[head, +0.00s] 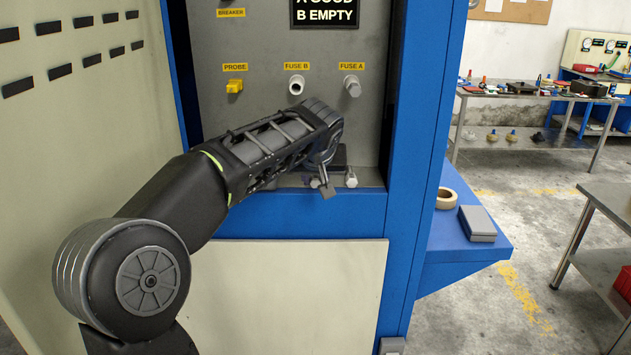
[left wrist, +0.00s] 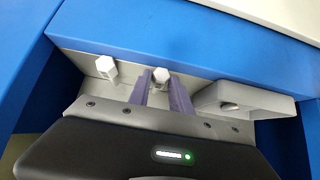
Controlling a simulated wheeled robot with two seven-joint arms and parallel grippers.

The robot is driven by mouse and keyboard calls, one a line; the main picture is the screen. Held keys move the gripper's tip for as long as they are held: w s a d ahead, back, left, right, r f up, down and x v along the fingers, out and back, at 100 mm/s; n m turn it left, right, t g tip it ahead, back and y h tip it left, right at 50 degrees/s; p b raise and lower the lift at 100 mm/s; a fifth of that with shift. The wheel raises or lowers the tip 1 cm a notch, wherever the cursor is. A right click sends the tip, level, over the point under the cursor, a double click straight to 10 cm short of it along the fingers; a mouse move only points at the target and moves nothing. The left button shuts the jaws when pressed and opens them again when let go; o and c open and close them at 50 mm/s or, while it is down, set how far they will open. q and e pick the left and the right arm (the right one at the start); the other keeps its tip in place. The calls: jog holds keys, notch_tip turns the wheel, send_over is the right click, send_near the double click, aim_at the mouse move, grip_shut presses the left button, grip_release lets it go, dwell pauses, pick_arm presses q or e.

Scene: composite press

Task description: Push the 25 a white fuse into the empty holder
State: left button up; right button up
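Two white hex-headed fuses stand on the grey ledge below the panel. One fuse (head: 351,178) is at the right in the head view and shows at the left in the left wrist view (left wrist: 105,67). The other fuse (head: 315,183) is between the purple fingers of my left gripper (left wrist: 162,88), with its head (left wrist: 161,75) near the fingertips. The fingers look open, with a narrow gap around it. No rating is readable. The FUSE B holder (head: 296,85) is an open, empty round socket. The FUSE A holder (head: 352,86) has a cap in it. My right gripper is out of view.
A yellow PROBE part (head: 234,86) is left of the holders. A grey block (left wrist: 245,100) is beside the gripper on the ledge. Blue cabinet walls (head: 415,150) bound the panel. A tape roll (head: 446,198) and a grey box (head: 477,223) are on a blue shelf at right.

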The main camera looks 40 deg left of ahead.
pick_arm(q)
grip_shut()
jog(key=shift+r+p, duration=0.3)
jog(key=shift+r, duration=0.25)
dwell(0.7)
jog(key=shift+r+p, duration=1.7)
jog(key=shift+r, duration=0.7)
jog(key=shift+c, duration=0.3)
grip_release()
grip_shut()
